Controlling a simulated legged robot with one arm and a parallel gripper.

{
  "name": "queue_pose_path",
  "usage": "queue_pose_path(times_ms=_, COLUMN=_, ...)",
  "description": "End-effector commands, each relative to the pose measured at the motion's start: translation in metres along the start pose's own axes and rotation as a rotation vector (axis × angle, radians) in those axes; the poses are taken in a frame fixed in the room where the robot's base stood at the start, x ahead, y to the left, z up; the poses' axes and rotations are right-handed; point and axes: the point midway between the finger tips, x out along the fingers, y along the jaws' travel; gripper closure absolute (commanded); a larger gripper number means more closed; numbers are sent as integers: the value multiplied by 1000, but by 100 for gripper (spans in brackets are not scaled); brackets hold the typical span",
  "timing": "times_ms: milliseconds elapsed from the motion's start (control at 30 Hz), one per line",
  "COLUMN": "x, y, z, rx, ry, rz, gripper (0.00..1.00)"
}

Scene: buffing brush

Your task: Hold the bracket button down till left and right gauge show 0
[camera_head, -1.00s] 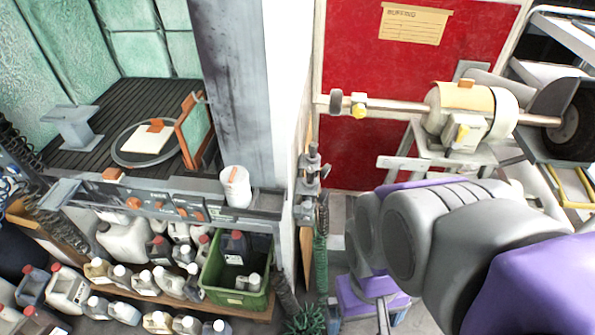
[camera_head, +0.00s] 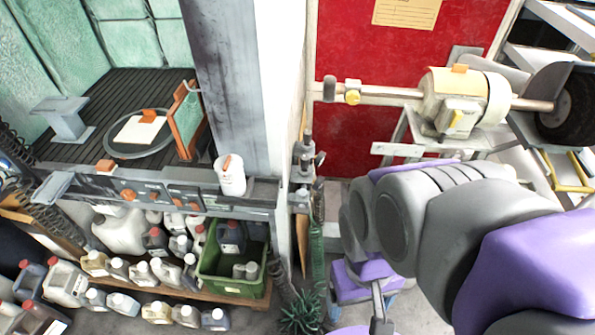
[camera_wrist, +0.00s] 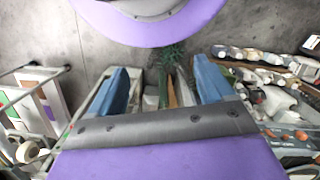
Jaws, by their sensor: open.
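My gripper (camera_wrist: 163,85) shows in the wrist view with two blue fingers spread apart and nothing between them. In the head view my arm reaches down at the lower right, and the fingers cannot be made out clearly. A grey control panel (camera_head: 146,190) runs along the booth's front edge, with several orange knobs or buttons on it. My arm is to the right of this panel, apart from it. I cannot tell which control is the bracket button. No left or right gauge reading can be made out in either view.
A white cup (camera_head: 230,177) stands at the panel's right end. Several bottles and a green crate (camera_head: 236,287) sit below. A cream motor with a long shaft (camera_head: 455,105) stands before the red board (camera_head: 350,60). A pillar (camera_head: 226,80) separates booth and motor.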

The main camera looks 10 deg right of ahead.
Motion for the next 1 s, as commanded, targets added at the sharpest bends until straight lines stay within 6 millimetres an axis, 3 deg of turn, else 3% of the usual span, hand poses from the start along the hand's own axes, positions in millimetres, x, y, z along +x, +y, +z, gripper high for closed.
queue_pose_path(times_ms=67, x=0, y=0, z=0, rx=0, ry=0, rz=0, gripper=27)
queue_pose_path(times_ms=800, x=0, y=0, z=0, rx=0, ry=0, rz=0, gripper=98)
queue_pose_path(times_ms=1000, x=0, y=0, z=0, rx=0, ry=0, rz=0, gripper=100)
